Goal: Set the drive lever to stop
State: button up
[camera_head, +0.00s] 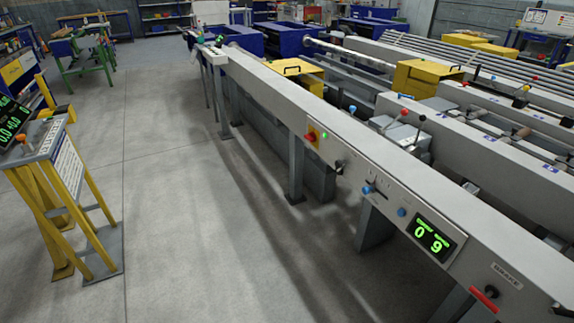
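No lever in view has a label that I can read as drive or stop. On the near front panel of the long grey runout table (262,84), a short lever with a blue knob (368,190) sits by a slot with small markings too small to read. A black knob or lever (339,167) is to its left, and a round blue button (402,212) to its right. A red-handled lever (485,296) at the lower right is beside a small plate that seems to read BRAKE. My gripper is not in view.
A green-lit display (432,238) reads 0 9. Levers with red knobs (404,112) rise behind the beam. A yellow-legged console (65,175) stands left. The grey floor (180,200) between is clear.

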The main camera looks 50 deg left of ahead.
aim_at(339, 164)
jog(key=u, duration=1.65)
jog(key=k, duration=0.5)
jog(key=u, duration=1)
jog(key=k, duration=0.8)
jog(key=u, duration=0.7)
jog(key=i, duration=1.75)
jog(key=z, duration=0.35)
jog(key=i, duration=1.85)
jog(key=z, duration=1.45)
jog(key=i, duration=1)
jog(key=z, duration=1.3)
jog(key=i, duration=0.4)
jog(key=z, duration=0.25)
